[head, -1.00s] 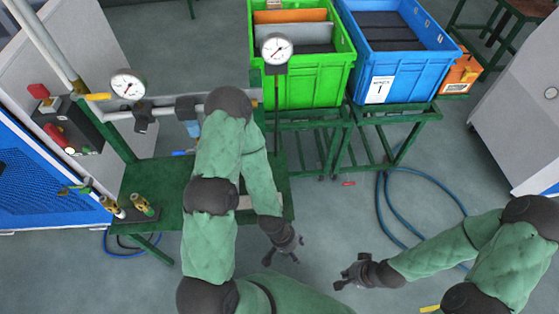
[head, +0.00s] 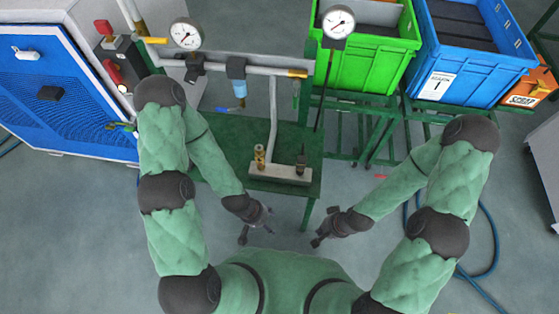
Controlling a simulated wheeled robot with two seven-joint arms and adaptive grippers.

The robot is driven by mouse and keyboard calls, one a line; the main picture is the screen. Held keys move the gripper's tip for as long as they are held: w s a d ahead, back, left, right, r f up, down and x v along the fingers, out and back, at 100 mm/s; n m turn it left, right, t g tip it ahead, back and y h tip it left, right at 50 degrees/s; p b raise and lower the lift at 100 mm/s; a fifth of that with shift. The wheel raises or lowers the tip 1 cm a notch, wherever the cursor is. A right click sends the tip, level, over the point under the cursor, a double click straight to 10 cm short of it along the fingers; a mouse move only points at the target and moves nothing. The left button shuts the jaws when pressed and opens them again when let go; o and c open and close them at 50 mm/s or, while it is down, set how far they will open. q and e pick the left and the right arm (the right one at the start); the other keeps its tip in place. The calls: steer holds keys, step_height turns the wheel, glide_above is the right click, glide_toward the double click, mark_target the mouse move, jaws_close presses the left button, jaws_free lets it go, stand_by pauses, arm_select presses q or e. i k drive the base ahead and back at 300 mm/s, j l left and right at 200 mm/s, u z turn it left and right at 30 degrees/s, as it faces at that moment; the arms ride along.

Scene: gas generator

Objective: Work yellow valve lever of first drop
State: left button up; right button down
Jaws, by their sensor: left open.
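A yellow lever (head: 155,40) sticks out at the left end of the grey pipe, left of the round gauge (head: 186,33). A yellow-orange piece (head: 297,73) shows at the pipe's right end; I cannot tell if it is a lever. A grey drop pipe (head: 273,115) runs down to a pale block (head: 280,174) with a brass fitting (head: 260,156). My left gripper (head: 256,226) is open and empty, below the green bench's front edge. My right gripper (head: 321,228) looks open and empty, to its right. Both are well away from the yellow parts.
A blue filter bowl (head: 239,87) hangs from the pipe. Red handles (head: 104,27) sit on a dark box at left beside a blue-panelled cabinet (head: 45,95). Green (head: 365,65) and blue (head: 460,70) crates stand at right. A blue hose (head: 494,230) lies on the floor.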

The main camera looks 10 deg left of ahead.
mark_target(135, 37)
steer(key=u, duration=1.25)
steer(key=i+j, duration=0.05)
